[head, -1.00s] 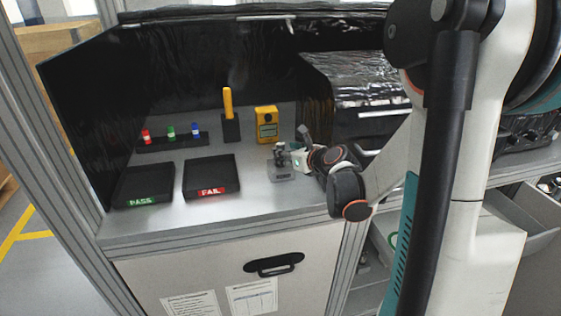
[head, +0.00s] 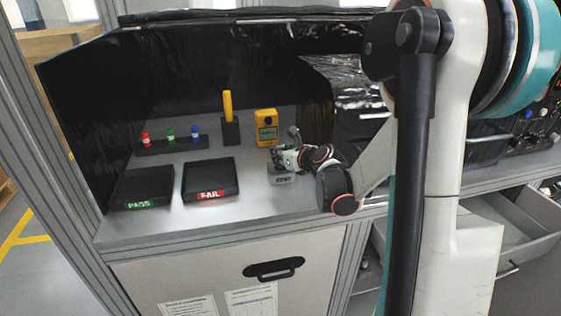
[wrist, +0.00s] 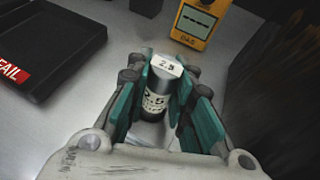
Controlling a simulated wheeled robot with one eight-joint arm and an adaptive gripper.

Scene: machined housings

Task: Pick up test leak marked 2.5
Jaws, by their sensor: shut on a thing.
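The test leak (wrist: 158,92) is a small metal cylinder marked 2.5 on its top and on its side label. In the wrist view it stands between the two teal finger pads of my gripper (wrist: 165,105), which is shut on it. In the head view my gripper (head: 283,158) is at the small grey block (head: 283,178) on the bench, right of the FAIL tray. The test leak itself is mostly hidden by the fingers there. I cannot tell whether its lower end is clear of the block.
Black PASS (head: 142,188) and FAIL (head: 210,180) trays lie to the left. Behind are a rack with red, green and blue-topped pieces (head: 171,144), a yellow upright tool in a black holder (head: 230,130) and a yellow gas meter (head: 266,127). Black sheeting stands at right.

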